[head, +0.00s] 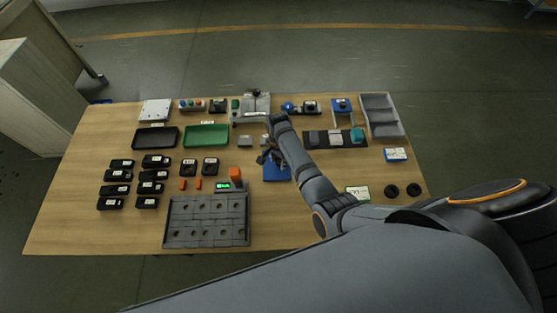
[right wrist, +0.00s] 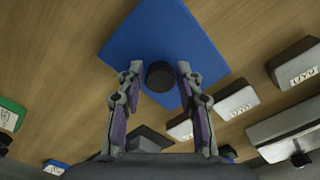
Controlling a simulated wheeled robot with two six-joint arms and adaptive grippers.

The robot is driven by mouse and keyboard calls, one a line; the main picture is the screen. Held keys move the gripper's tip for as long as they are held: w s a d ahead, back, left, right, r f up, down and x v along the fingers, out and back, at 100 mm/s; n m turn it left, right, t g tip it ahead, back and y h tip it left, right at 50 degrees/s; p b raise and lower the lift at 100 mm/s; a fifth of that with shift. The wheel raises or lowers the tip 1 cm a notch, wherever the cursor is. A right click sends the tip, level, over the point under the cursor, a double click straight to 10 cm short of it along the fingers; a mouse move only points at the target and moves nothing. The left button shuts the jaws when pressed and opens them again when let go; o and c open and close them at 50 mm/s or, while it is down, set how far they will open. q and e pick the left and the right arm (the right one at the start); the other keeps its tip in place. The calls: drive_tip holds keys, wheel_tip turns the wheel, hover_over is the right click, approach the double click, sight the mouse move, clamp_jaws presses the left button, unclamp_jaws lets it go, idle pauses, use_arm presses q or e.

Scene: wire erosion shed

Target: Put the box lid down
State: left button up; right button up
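The box lid looks to be the blue square plate (right wrist: 165,35) with a short black round knob (right wrist: 160,75) in the right wrist view. In the head view the blue plate (head: 277,173) lies on or close to the table, partly hidden by my right gripper (head: 268,157). In the right wrist view the two fingers of my right gripper (right wrist: 159,70) stand apart on either side of the knob, with a small gap showing on each side. Whether the lid rests on a box or on the table cannot be told. My left gripper is not in view.
A green tray (head: 207,136), black tray (head: 155,138) and several black cases (head: 150,175) lie farther left. A grey compartment bin (head: 383,115) stands right. Bare wood shows at front right.

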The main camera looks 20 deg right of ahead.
sight(279, 162)
drive_tip(key=shift+o, duration=1.1)
drive_tip(key=shift+r, duration=0.2)
wheel_tip(279, 162, up, 12)
drive_tip(key=shift+f, duration=0.1)
